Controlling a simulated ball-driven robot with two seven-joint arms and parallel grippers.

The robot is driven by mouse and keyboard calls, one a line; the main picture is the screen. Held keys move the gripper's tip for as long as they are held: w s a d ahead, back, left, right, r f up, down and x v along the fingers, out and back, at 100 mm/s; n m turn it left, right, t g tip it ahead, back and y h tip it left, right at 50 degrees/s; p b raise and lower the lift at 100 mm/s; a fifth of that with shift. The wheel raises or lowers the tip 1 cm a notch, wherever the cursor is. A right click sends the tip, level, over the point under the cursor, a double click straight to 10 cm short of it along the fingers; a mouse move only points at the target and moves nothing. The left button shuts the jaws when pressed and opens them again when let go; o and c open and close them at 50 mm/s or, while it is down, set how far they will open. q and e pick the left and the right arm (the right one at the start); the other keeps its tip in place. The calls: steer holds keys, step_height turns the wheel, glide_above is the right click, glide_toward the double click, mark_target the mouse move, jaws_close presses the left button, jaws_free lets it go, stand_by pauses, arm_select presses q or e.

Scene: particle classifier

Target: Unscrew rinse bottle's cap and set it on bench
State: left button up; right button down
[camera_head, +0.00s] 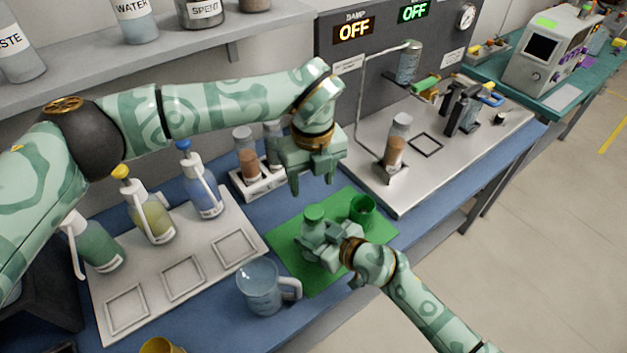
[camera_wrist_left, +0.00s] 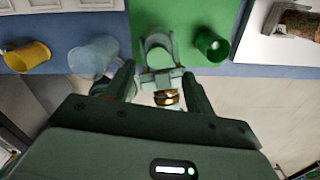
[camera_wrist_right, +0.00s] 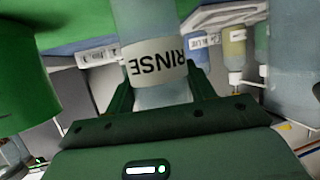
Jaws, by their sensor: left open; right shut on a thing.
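The rinse bottle stands on the green mat (camera_head: 345,266); its green cap (camera_head: 314,214) shows on top in the head view. My right gripper (camera_head: 318,240) is shut on the bottle's body from the front. The right wrist view shows the bottle's RINSE label (camera_wrist_right: 155,62), upside down, between the fingers. My left gripper (camera_head: 311,182) is open and empty, pointing down above the cap, with a gap between. In the left wrist view, the cap (camera_wrist_left: 158,48) appears beyond and between the open fingers. The bottle's lower part is mostly hidden by my right gripper in the head view.
A green cup (camera_head: 363,209) stands on the mat just right of the bottle. A clear jug (camera_head: 262,288) stands left of the mat. A tray (camera_head: 200,265) with pump bottles is further left. A rack with jars (camera_head: 262,180) is behind.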

mark_target(314, 211)
arm_select(q)
steer(key=m, duration=0.6)
steer(key=shift+s+m, duration=0.2)
steer(key=shift+m, duration=0.1)
steer(key=m, duration=0.5)
steer(key=shift+s+d, duration=0.15)
steer(key=m, duration=0.3)
steer(key=shift+f+m, duration=0.15)
steer(key=shift+m, duration=0.25)
step_height(314, 211, down, 8)
steer(key=shift+r, duration=0.1)
steer(key=c, duration=1.1)
steer(key=shift+c, duration=0.2)
steer(key=shift+r, duration=0.2)
steer(key=shift+r, duration=0.9)
